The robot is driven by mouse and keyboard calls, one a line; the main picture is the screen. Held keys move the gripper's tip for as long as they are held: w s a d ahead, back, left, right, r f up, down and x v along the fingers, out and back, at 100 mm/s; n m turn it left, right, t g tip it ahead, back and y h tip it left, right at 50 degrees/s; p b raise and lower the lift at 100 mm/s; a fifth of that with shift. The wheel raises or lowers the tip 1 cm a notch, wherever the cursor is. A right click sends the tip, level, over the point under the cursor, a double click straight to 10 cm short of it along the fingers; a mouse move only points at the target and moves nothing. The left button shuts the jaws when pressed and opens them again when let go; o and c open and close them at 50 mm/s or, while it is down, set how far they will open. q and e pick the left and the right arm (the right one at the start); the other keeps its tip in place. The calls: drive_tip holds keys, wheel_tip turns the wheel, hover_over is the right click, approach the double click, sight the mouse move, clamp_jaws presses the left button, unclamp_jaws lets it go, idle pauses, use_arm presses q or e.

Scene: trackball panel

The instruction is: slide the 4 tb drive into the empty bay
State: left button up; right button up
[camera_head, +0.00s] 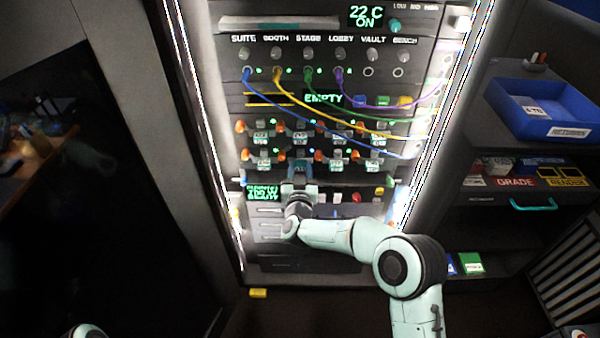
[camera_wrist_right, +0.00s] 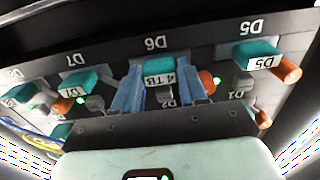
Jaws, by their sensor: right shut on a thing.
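The 4 TB drive (camera_wrist_right: 158,68), with a teal top and a white label reading "4 TB", is between the blue fingers of my right gripper (camera_wrist_right: 160,84) in the right wrist view. It is at the bay marked D6. How deep it sits in the bay is hard to tell. An orange knob (camera_wrist_right: 207,81) shows just right of the fingers. In the head view my right gripper (camera_head: 300,168) is at the lower drive row and mostly hides the drive. My left gripper is not in view.
Drives with orange knobs sit on both sides, such as those at D5 (camera_wrist_right: 262,55) and D7 (camera_wrist_right: 85,80). Colored cables (camera_head: 375,135) hang across the panel above. A ledge (camera_head: 345,181) runs under the drives. A blue tray (camera_head: 545,108) stands on the shelf at right.

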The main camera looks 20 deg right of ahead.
drive_tip(key=o, duration=1.1)
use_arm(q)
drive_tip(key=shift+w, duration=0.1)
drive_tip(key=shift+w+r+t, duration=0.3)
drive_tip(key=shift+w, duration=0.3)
use_arm(e)
drive_tip(key=v, duration=1.3)
drive_tip(key=shift+s, duration=0.15)
